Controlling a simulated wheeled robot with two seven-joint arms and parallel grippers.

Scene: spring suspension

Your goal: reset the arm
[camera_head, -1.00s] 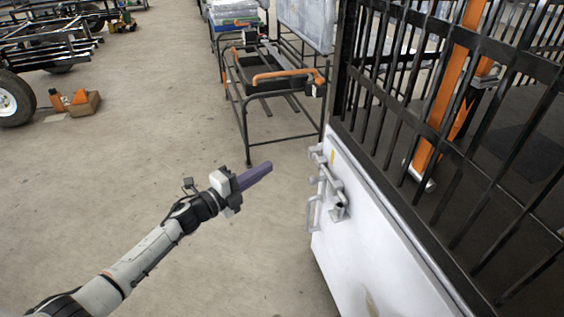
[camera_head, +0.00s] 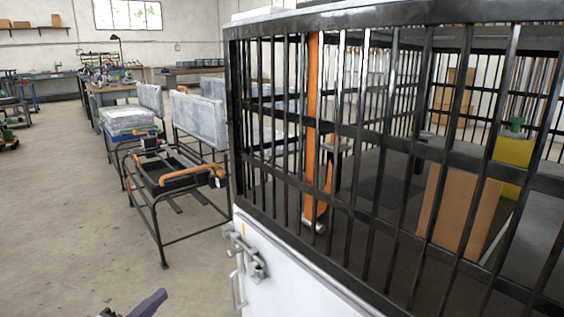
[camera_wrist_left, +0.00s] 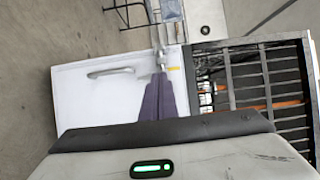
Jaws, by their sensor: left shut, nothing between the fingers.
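My left gripper (camera_head: 150,303) shows only its purple fingers at the bottom edge of the head view; the rest of that arm is out of the picture. In the left wrist view its purple fingers (camera_wrist_left: 157,99) are closed together with nothing between them. They overlap a white door panel (camera_wrist_left: 95,88) in that view. My right gripper is not in view.
The white panel (camera_head: 285,285) with a latch and handle (camera_head: 243,262) stands right of the gripper, below a black barred cage (camera_head: 345,125). A metal cart with orange handles (camera_head: 190,180) stands beyond. The floor (camera_head: 60,220) on the left is clear.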

